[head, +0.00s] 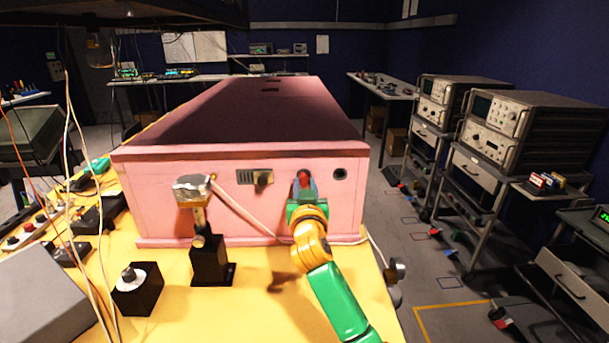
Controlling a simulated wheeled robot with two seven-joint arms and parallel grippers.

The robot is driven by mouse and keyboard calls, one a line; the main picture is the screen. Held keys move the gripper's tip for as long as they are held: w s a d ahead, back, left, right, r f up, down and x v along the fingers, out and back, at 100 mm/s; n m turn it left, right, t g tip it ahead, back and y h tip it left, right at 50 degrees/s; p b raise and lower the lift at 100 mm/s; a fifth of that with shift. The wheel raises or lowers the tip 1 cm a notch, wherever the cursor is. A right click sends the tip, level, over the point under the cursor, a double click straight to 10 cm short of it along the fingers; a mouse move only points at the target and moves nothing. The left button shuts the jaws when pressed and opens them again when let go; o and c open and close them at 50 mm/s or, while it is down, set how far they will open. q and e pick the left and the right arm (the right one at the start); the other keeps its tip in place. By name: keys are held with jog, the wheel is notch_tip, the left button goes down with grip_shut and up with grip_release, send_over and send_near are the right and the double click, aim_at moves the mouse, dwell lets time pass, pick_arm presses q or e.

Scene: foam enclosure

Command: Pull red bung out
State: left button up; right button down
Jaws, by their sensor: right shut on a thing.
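The red bung (304,177) is at the front face of the pink foam enclosure (150,207), right of its middle. My right gripper (303,186), on a green and yellow arm from the lower right, is shut on the bung. The fingers stand on both sides of it and partly hide it. I cannot tell whether the bung still sits in its hole. A dark round hole (340,174) shows in the face to the right of the gripper. My left gripper is not in view.
The enclosure stands on a yellow table (190,310). A black stand with a silver head (192,188) is close left of my right arm. A black box with a knob (137,289) and hanging cables are at the left. Instrument carts (490,140) stand at the right, beyond open floor.

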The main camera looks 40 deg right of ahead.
jog(key=shift+p+v, duration=0.5)
jog(key=shift+v, duration=1.8)
